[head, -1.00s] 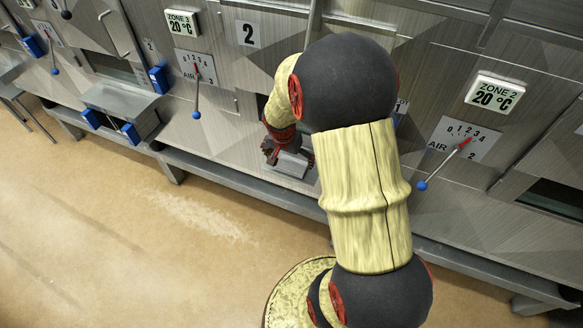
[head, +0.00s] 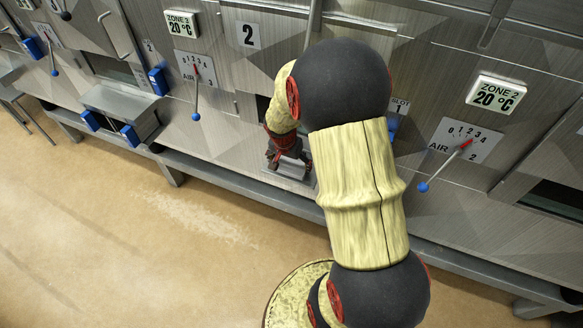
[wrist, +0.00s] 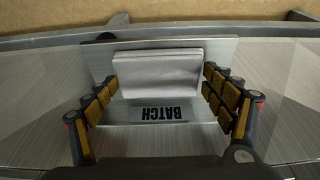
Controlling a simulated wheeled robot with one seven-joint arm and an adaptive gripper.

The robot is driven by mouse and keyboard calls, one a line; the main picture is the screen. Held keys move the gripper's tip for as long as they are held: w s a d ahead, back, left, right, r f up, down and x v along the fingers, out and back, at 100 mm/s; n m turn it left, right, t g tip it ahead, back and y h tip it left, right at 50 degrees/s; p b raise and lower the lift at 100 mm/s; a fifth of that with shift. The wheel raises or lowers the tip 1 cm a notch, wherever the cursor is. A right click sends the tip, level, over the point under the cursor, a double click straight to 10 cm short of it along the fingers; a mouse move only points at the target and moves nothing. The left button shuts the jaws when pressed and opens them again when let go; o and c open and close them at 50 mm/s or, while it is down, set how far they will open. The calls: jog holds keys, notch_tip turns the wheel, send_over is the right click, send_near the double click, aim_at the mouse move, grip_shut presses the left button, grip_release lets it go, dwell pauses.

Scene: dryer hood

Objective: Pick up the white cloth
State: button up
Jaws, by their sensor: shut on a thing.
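The white cloth (wrist: 158,72) is a folded, pale rectangle on a metal shelf (wrist: 118,122) with a BATCH label, seen in the wrist view. My gripper (wrist: 160,82) has its fingers at the cloth's left and right edges, shut on it. The cloth looks level and still over the shelf; I cannot tell whether there is a gap under it. In the head view my gripper (head: 287,158) is low at the machine front, and my arm hides part of that area.
The metal machine front carries an AIR lever (head: 442,166) on the right and another lever (head: 197,92) on the left. A tray-like metal shelf (head: 120,100) with blue handles juts out at left. A rail (head: 230,186) runs below. The tan floor in front is clear.

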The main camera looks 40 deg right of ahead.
aim_at(293, 163)
jog(key=shift+r, duration=0.1)
jog(key=shift+c, duration=0.5)
jog(key=shift+r+p, duration=0.35)
jog(key=shift+r, duration=0.2)
notch_tip(293, 163, up, 2)
jog(key=shift+r+p, duration=0.25)
jog(key=shift+p, duration=0.3)
jog(key=s+a+r+p, duration=0.3)
jog(key=s+r, duration=0.6)
jog(key=s, duration=0.4)
jog(key=shift+s+a+p, duration=0.15)
jog(key=shift+s+p, duration=0.15)
jog(key=shift+p, duration=0.2)
jog(key=shift+r, duration=0.1)
jog(key=o, duration=0.5)
jog(key=shift+c, duration=0.2)
jog(key=c, duration=0.4)
